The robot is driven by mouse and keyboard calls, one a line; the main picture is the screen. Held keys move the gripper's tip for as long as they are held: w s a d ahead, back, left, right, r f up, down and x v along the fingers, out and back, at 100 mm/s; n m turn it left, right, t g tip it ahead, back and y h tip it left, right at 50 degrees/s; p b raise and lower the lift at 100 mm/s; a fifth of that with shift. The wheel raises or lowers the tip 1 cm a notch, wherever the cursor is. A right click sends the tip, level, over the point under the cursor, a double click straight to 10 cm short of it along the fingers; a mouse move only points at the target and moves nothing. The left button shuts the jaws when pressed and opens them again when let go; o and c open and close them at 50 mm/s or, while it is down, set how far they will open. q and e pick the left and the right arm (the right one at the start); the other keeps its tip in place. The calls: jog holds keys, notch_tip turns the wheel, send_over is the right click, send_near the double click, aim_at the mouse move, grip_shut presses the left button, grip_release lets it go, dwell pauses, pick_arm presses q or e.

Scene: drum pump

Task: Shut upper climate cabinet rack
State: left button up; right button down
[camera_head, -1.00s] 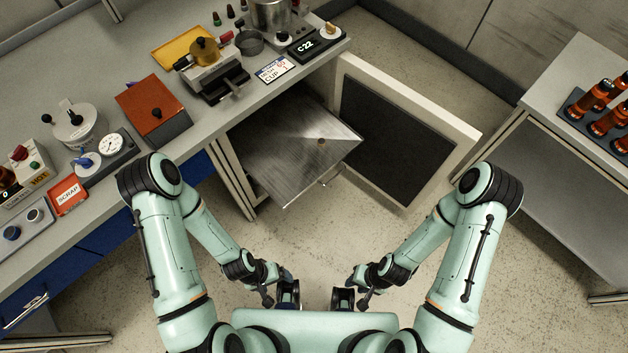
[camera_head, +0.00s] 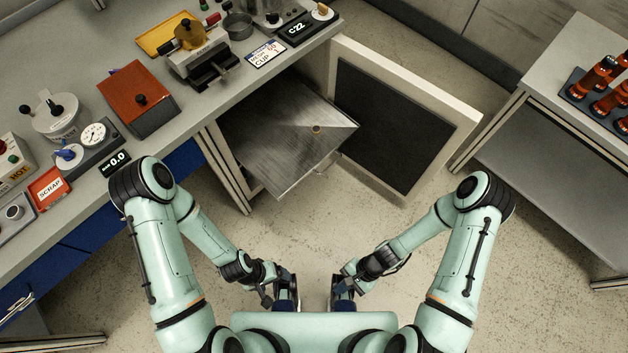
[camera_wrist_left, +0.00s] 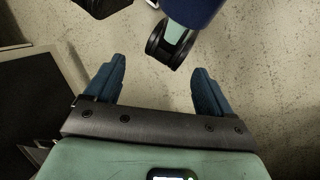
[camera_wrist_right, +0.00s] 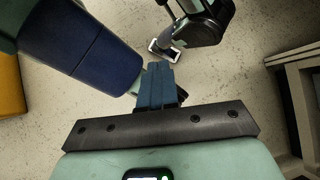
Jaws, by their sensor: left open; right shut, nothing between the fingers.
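The climate cabinet stands under the bench with its door (camera_head: 393,124) swung open to the right. Its upper rack (camera_head: 288,150), a flat metal shelf, is pulled out of the cabinet opening, and a small handle (camera_head: 326,163) shows at its front edge. A small brownish round spot or object (camera_head: 316,129) shows on the rack. My left gripper (camera_head: 287,300) is near my body, clear of the rack; its two blue fingers are apart and empty in the left wrist view (camera_wrist_left: 157,85). My right gripper (camera_head: 342,300) is beside it, its fingers together in the right wrist view (camera_wrist_right: 161,80). Lower racks are hidden.
The bench (camera_head: 85,190) on the left carries a red box (camera_head: 137,98), gauges and other devices. Open floor (camera_head: 390,235) lies between my arms and the cabinet.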

jog(key=w+a+f+m+t+y+b, duration=0.2)
jog(key=w+a+f+m+y+b, duration=0.1)
jog(key=w+a+m+y, duration=0.3)
jog(key=m+t+b, duration=0.5)
jog(key=m+t, duration=0.6)
jog(key=t, duration=0.4)
send_near(308, 173)
jog(key=b+x, duration=0.2)
jog(key=x, duration=0.3)
jog(key=shift+w+a+f, duration=0.1)
jog(key=shift+w+a, duration=0.1)
jog(key=shift+a, duration=0.2)
pick_arm(q)
jog(key=w+a+f+t, duration=0.1)
jog(key=w+f, duration=0.3)
jog(key=f, duration=0.7)
jog(key=shift+w+a+f+t+y, duration=0.2)
jog(key=shift+a+t+y, duration=0.15)
jog(key=shift+t+y, duration=0.05)
pick_arm(e)
jog(key=shift+w+a, duration=0.3)
jog(key=shift+w, duration=0.1)
